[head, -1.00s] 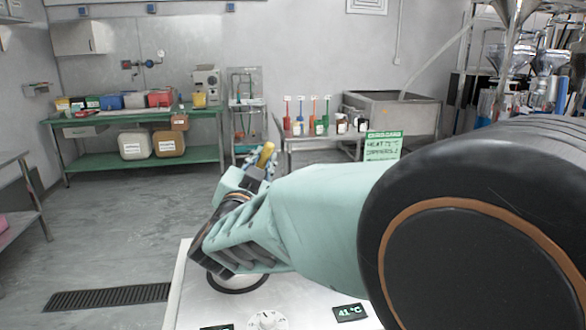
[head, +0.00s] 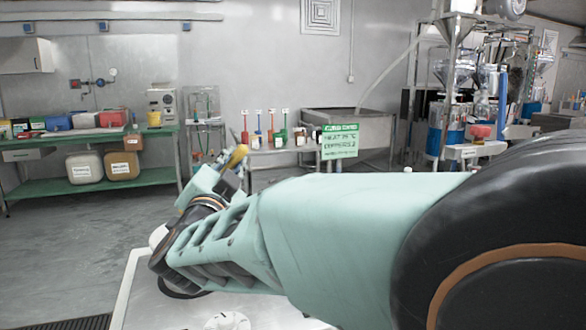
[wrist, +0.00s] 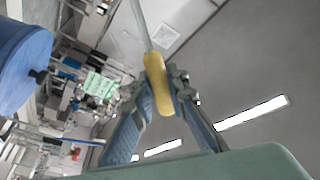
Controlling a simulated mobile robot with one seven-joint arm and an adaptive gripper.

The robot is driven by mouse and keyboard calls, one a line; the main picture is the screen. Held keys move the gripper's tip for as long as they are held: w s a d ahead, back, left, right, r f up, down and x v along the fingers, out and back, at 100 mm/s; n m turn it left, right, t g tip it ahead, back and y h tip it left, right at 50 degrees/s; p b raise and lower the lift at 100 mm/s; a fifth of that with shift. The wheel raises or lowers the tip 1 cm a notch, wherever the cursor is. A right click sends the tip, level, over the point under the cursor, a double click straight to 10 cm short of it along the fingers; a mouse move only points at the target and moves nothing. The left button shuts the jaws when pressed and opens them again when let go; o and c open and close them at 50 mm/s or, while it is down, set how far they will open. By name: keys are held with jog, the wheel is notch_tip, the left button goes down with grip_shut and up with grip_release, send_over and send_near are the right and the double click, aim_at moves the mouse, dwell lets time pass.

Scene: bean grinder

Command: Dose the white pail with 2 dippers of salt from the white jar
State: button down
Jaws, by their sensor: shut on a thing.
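My gripper (head: 222,172) is shut on a yellow handle (head: 237,156), held up above the floor beyond the white-topped unit. In the wrist view the yellow handle (wrist: 158,82) stands between my fingertips (wrist: 163,80), with a thin grey shaft running up from it out of the frame. Its far end is not seen, so I cannot tell whether it is the dipper or carries salt. I cannot make out the white pail or the white jar for certain in either view.
A white-topped unit (head: 130,290) with a dial stands below my arm. A green bench (head: 60,182) with bins is at the back left. A small table with upright coloured tools and a sink (head: 360,130) stand behind. A blue drum (wrist: 22,62) shows in the wrist view. Floor is clear at left.

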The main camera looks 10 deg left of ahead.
jog(key=d+f+m+t+h+b, duration=0.1)
jog(key=d+f+m+h+b, duration=0.1)
jog(key=d+f+m+b, duration=0.2)
jog(key=shift+s+d+f+m+b, duration=0.15)
jog(key=shift+d+f+m+b, duration=0.2)
jog(key=shift+f+m+b, duration=2.05)
jog(key=shift+r+n+b, duration=0.6)
jog(key=shift+n+b, duration=0.05)
jog(key=shift+n, duration=0.15)
jog(key=shift+r, duration=0.1)
